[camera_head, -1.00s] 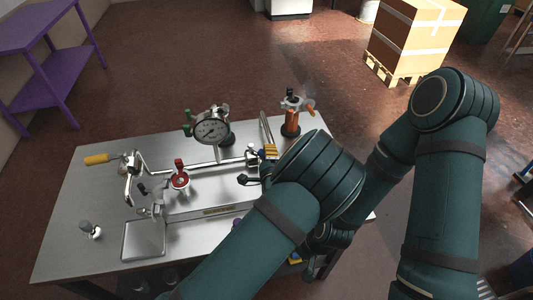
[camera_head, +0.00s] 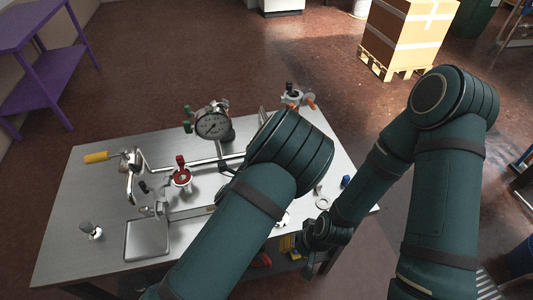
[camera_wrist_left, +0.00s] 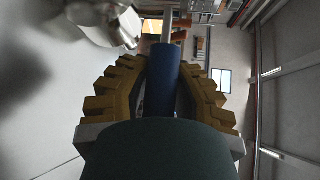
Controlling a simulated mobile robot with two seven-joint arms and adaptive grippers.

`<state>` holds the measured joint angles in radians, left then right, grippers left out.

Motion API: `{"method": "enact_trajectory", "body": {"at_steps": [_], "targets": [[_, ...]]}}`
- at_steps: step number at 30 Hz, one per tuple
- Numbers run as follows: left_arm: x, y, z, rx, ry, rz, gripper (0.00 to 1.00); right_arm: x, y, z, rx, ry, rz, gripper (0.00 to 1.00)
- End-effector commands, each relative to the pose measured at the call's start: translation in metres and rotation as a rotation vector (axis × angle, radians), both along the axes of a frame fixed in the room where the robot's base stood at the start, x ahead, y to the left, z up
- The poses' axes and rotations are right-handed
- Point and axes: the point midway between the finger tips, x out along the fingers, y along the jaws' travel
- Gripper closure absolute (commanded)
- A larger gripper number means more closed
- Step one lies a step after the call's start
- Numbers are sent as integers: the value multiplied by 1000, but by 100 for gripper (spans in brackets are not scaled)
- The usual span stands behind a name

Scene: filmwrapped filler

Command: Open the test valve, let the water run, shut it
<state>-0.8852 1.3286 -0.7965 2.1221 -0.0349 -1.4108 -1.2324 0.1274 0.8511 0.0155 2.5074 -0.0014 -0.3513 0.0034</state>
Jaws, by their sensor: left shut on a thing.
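A metal table (camera_head: 90,205) carries a pipe rig with a pressure gauge (camera_head: 212,124), a red handwheel (camera_head: 181,172) and a lever with a yellow grip (camera_head: 97,157). A metal tray (camera_head: 147,239) sits at the rig's front left. In the left wrist view my left gripper (camera_wrist_left: 162,72) has its yellow pads shut on a blue cylindrical handle (camera_wrist_left: 160,92). In the head view my own arm hides this gripper and the handle. My right gripper (camera_head: 312,262) hangs low by the table's right front edge; its jaws are not clear. No running water is visible.
A purple shelf (camera_head: 40,60) stands left; a boxed pallet (camera_head: 402,40) stands behind. The front-left tabletop is mostly clear.

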Motion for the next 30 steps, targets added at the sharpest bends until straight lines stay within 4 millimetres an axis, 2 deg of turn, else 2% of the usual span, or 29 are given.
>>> {"method": "enact_trajectory", "body": {"at_steps": [9, 24, 25, 27, 30], "targets": [[-2, 7, 0, 0, 0, -100, 100, 1, 0, -3, 0, -2, -1, 53], [-2, 8, 0, 2, -1, -114, 100, 1, 0, -3, 0, -2, -1, 53], [-2, 8, 0, 2, -1, -114, 70, 1, 0, -3, 0, -2, -1, 53], [-2, 8, 0, 2, -1, -114, 46, 1, 0, -3, 0, -2, -1, 53], [-2, 8, 0, 2, -1, -115, 44, 1, 0, -3, 0, -2, -1, 53]]}}
